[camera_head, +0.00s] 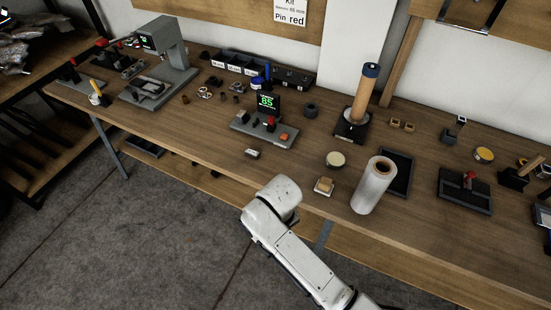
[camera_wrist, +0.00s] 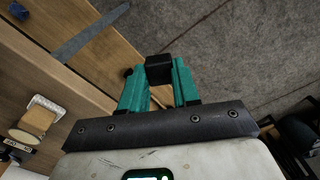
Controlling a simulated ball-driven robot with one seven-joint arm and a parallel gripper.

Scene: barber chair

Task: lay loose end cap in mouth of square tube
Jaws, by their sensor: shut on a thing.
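My gripper (camera_wrist: 160,78) has two teal fingers. They are shut on a small black block (camera_wrist: 159,66), which looks like the end cap, held at the fingertips in the wrist view. Grey floor and the table's wooden edge lie behind it. In the head view my white arm hides the gripper and the block, near the front edge of the bench. I cannot pick out the square tube with certainty in either view.
Bare wood shows left of the tin.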

